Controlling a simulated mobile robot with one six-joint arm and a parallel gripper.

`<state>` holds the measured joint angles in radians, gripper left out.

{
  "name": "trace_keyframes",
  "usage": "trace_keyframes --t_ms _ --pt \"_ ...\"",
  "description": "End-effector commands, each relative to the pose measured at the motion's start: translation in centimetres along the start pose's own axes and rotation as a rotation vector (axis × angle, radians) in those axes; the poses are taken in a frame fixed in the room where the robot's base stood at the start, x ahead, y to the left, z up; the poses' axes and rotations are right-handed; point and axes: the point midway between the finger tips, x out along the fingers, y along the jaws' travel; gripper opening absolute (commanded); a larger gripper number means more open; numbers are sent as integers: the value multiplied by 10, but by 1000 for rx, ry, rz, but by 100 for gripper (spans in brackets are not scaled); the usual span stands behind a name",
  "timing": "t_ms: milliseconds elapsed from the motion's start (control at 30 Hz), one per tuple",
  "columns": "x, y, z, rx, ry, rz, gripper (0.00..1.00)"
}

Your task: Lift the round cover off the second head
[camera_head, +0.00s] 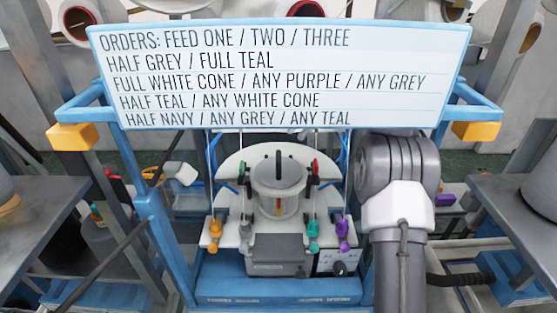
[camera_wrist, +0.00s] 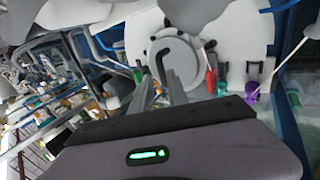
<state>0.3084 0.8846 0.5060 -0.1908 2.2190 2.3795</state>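A round grey cover (camera_head: 295,176) with an upright black handle (camera_head: 279,166) sits on a white machine head (camera_head: 240,236) in the middle of the head view. A coloured strip shows on the cover's front. In the wrist view the cover (camera_wrist: 186,55) is beyond the fingertips, its dark handle (camera_wrist: 161,62) in line with the space between them. My gripper (camera_wrist: 160,80) has two grey fingers standing apart with nothing seen held. The head view shows no fingers at the cover. Whether this is the second head cannot be told.
An orders sign (camera_head: 275,75) on a blue frame spans above the head. Orange (camera_head: 215,230), teal (camera_head: 313,230) and purple (camera_head: 343,230) parts stand at the head's front. Grey tables (camera_head: 40,215) flank both sides. My arm rises at the right, close to the frame.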

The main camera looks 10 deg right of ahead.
Motion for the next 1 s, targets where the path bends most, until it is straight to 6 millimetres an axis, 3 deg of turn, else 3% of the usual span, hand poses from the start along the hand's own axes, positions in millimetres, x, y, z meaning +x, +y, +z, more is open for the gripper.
trace_keyframes --t_ms 33,100,267,400,500,767,867,1000 --pt "25 -7 -1 -2 4 1 20" --pt "39 -6 -1 -4 2 1 20" --pt "58 -4 -3 -5 2 1 20" --pt "87 -7 -13 -7 2 1 20" --pt "99 -5 -13 -6 1 2 20" --pt "101 -2 -12 -6 -1 2 20" --pt "100 -2 -12 -6 -1 2 0" --pt "100 -2 -12 -6 -1 2 0"
